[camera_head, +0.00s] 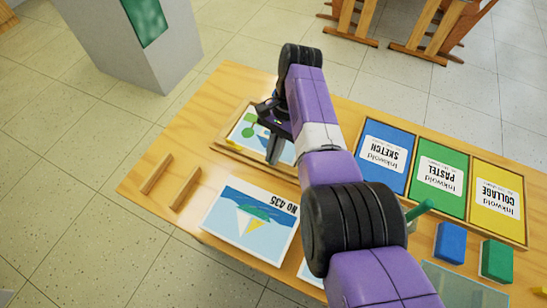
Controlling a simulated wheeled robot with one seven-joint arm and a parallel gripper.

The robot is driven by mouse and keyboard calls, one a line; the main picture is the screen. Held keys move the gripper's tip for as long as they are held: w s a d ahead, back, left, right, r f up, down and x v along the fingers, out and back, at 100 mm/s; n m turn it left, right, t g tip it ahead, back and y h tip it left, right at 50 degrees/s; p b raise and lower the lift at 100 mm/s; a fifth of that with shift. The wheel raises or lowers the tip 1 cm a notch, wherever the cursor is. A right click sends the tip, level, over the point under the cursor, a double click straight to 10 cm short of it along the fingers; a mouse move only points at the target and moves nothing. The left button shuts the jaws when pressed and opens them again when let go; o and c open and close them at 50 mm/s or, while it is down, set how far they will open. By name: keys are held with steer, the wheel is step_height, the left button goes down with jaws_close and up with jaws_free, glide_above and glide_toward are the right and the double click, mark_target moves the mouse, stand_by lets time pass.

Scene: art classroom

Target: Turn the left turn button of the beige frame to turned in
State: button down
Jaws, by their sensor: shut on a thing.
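The beige frame (219,146) lies flat on the wooden table at the back left, around a picture with green shapes on white and blue. A small yellow turn button (236,145) shows near the left part of its near rail. My gripper (273,157) points down over the near side of the frame, to the right of that yellow piece. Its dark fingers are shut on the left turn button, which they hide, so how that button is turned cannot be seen. My arm covers the right part of the frame.
Two wooden strips (186,188) and a sailboat picture (251,222) lie on the table's near left. Blue (384,157), green (440,180) and yellow (497,204) Inkwold packs sit in a tray at the right. Blue (451,243) and green (497,261) blocks are nearer.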

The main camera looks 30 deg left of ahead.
steer(key=shift+n+h+b, duration=0.3)
steer(key=shift+n+b, duration=0.4)
steer(key=shift+n, duration=0.1)
steer(key=shift+a, duration=0.1)
steer(key=c, duration=1.6)
jaws_free()
steer(key=b+v, duration=0.2)
steer(key=v, duration=0.5)
steer(key=shift+r, duration=0.4)
steer(key=shift+w+r, duration=0.1)
steer(key=shift+w, duration=0.05)
